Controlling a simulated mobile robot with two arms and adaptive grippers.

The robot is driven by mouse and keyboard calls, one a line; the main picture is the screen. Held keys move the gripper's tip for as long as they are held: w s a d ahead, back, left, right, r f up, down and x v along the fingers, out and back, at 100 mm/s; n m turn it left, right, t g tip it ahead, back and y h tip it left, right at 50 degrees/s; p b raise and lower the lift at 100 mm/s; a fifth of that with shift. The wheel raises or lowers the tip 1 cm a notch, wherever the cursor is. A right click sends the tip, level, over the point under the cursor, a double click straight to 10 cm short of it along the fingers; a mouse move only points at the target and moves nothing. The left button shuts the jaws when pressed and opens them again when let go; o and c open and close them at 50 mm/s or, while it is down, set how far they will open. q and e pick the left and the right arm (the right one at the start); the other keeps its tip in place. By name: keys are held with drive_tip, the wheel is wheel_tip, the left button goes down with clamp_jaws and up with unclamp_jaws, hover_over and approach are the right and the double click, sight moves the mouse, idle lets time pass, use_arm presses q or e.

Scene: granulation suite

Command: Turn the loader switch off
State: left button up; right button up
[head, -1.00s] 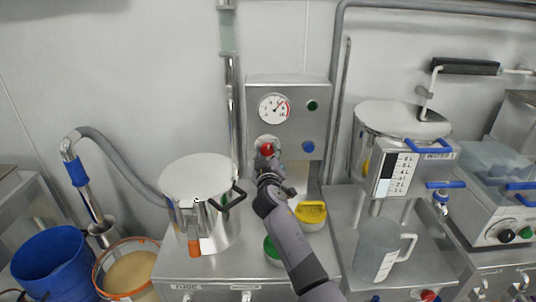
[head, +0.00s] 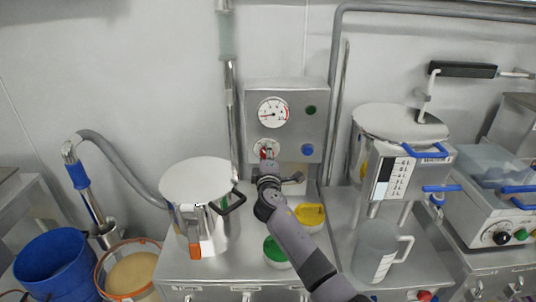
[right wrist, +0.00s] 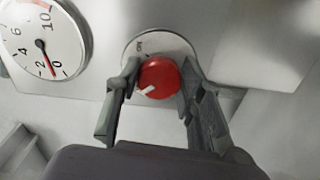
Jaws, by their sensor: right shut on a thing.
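The red loader switch (head: 264,154) is a round knob on a pale round plate, on the front of the steel control box (head: 254,112). In the right wrist view the red knob (right wrist: 160,77) has a white pointer mark aimed to the lower left. My right gripper (head: 267,160) is at the knob. In the right wrist view its fingers (right wrist: 157,88) are closed on the knob from both sides. Small lettering on the plate (right wrist: 150,43) is hard to read. The gauge (right wrist: 42,38) has its needle near 0. My left gripper is not in view.
A green button (head: 310,110) and a blue button (head: 307,149) sit right of the gauge and knob. A lidded steel pot (head: 200,182) stands left of my arm. A yellow-lidded scoop or cup (head: 311,214) and a green one (head: 276,250) lie below it.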

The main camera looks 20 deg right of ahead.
drive_tip(key=shift+n, duration=0.6)
drive_tip(key=shift+f, duration=0.1)
drive_tip(key=o, duration=1.1)
drive_tip(key=shift+a, duration=0.1)
drive_tip(key=shift+o, duration=0.2)
drive_tip(key=v, duration=1.2)
drive_tip(key=shift+s, duration=0.1)
